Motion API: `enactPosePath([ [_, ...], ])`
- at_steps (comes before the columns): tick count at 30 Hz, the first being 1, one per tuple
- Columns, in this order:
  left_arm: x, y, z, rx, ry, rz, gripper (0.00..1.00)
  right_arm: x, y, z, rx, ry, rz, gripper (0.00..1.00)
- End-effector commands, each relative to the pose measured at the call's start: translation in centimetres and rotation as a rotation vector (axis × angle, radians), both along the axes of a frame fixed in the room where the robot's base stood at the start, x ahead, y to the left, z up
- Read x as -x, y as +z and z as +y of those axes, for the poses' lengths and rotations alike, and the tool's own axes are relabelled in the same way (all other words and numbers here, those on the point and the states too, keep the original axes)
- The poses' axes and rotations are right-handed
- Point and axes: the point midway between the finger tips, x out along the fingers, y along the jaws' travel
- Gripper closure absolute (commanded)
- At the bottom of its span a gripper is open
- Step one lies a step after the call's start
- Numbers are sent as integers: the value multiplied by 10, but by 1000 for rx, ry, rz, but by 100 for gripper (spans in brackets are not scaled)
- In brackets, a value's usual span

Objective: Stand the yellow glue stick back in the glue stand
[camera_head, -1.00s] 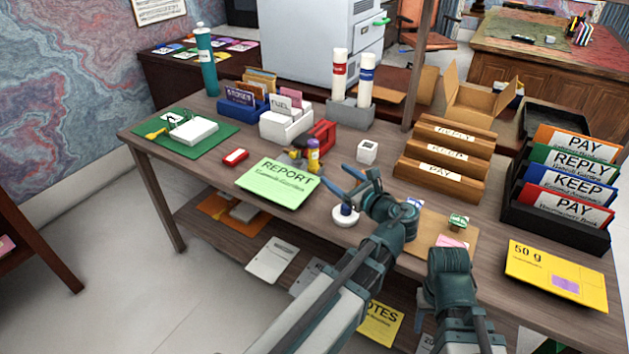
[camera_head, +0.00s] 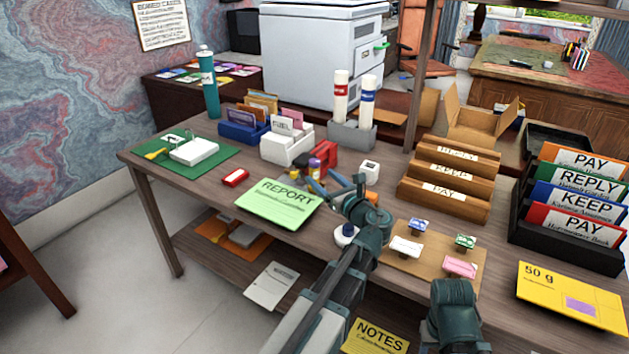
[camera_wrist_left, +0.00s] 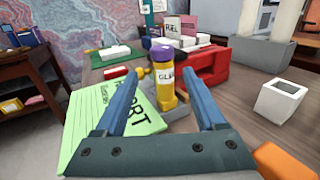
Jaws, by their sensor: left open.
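The yellow glue stick (camera_wrist_left: 165,88) has a purple cap and a white GLUE label. In the left wrist view it appears upright, just beyond and between my left fingertips (camera_wrist_left: 162,88). In the head view its purple cap (camera_head: 314,164) shows behind my left gripper (camera_head: 321,183), which is open and empty. A grey piece (camera_wrist_left: 182,113) shows low beside the stick; I cannot tell whether it is the glue stand. The lower end of the stick is partly hidden. My right arm shows at the front edge, but its gripper fingers do not.
The green REPORT sheet (camera_head: 277,204) lies left of my left gripper. A red holder (camera_head: 324,155) stands behind the glue stick. A white cube (camera_head: 369,172) stands to the right. A round white object with a blue top (camera_head: 346,235) is beneath my left wrist.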

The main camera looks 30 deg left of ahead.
Motion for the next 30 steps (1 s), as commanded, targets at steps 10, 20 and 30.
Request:
enactPosePath([
  [10,-6,-1,8,0,1,0,28,0,-1,0,0,0,0,50],
  [20,-33,-4,42,0,3,0,28,0,-4,0,0,0,0,50],
  [30,-34,-4,45,1,0,1,41,0,-4,0,0,0,0,50],
])
